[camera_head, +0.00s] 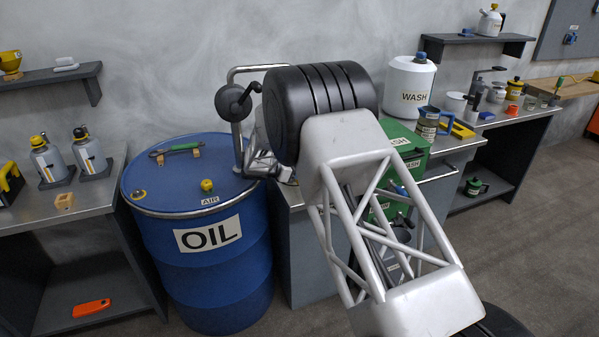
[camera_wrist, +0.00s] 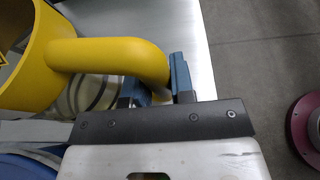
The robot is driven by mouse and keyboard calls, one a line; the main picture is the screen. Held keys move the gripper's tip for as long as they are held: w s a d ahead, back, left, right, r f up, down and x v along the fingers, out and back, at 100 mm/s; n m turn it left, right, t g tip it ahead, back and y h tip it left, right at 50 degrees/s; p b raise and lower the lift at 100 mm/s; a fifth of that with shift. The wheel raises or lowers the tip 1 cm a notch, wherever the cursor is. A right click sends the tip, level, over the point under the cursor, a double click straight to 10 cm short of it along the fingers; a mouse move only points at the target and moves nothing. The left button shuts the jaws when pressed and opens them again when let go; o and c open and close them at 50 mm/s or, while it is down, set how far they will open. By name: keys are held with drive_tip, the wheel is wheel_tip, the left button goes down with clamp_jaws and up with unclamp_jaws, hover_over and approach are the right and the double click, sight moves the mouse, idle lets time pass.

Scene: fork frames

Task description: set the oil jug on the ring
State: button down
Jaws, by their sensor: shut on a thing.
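The oil jug (camera_wrist: 28,65), yellow, fills the left of the wrist view, cut off by the frame edge. Its thick curved handle reaches right, between the blue pads of my gripper (camera_wrist: 160,88), which is shut on it. In the head view my arm hides the gripper and the held jug.
The wrist view shows a metal worktop (camera_wrist: 190,25) with floor beyond its right edge. The blue oil drum (camera_head: 200,270) stands left of my arm, with a crank pump (camera_head: 232,102) on it. A green cabinet (camera_head: 410,150) and a wash container (camera_head: 409,82) stand to the right.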

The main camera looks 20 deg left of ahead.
drive_tip(key=shift+f, duration=0.15)
drive_tip(key=c, duration=0.9)
unclamp_jaws()
drive_tip(key=shift+s, duration=0.1)
drive_tip(key=v, duration=0.7)
drive_tip(key=shift+s+a, duration=0.15)
drive_tip(key=shift+a, duration=0.1)
drive_tip(key=shift+r, duration=0.25)
